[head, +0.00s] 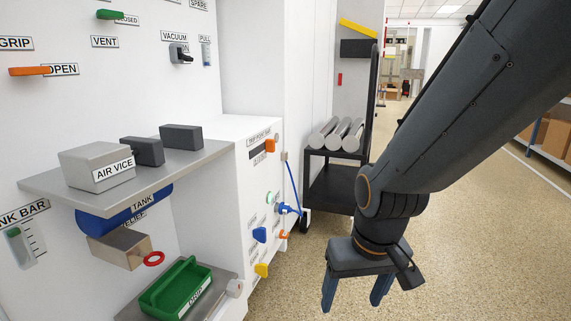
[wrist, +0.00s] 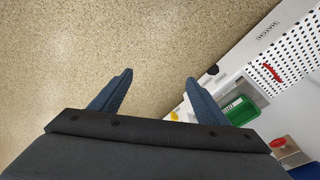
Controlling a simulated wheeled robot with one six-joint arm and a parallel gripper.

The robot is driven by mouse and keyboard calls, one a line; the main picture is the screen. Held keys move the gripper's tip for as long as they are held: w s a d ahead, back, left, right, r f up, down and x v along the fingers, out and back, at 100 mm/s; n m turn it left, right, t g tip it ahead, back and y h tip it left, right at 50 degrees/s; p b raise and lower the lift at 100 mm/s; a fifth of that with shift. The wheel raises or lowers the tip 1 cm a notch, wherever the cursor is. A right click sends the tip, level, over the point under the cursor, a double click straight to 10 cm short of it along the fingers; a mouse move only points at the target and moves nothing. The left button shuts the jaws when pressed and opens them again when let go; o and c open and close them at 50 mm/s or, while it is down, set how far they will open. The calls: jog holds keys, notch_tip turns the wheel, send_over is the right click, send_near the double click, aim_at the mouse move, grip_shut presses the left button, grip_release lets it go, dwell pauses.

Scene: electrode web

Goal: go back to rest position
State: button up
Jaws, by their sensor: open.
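My gripper (head: 351,292) hangs pointing down over the speckled floor, to the right of the white machine. Its two blue-grey fingers are apart, with nothing between them. In the wrist view my gripper (wrist: 158,90) also shows open and empty, with bare floor beyond the fingertips. The arm comes in from the upper right of the head view. The gripper is apart from the machine and from the cart.
The white machine (head: 212,220) fills the left, with a grey shelf (head: 60,184) jutting out and a green drip tray (head: 178,287) low down. A dark cart (head: 331,188) holding metallic rolls (head: 338,134) stands behind my gripper. Open floor (head: 480,240) lies to the right.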

jog(key=s+a+r+n+g+y, duration=0.15)
jog(key=s+a+r+n, duration=0.45)
jog(key=s+a, duration=0.75)
jog(key=d+r+m+h+p, duration=0.1)
jog(key=d+r+m+p, duration=0.2)
jog(key=d+r+p, duration=0.7)
jog(key=d+r+m+h+p, duration=0.1)
jog(key=d+r+m+p, duration=0.3)
jog(key=d+r+p, duration=0.6)
notch_tip(320, 180, up, 7)
jog(key=p, duration=1.6)
jog(key=shift+g, duration=0.35)
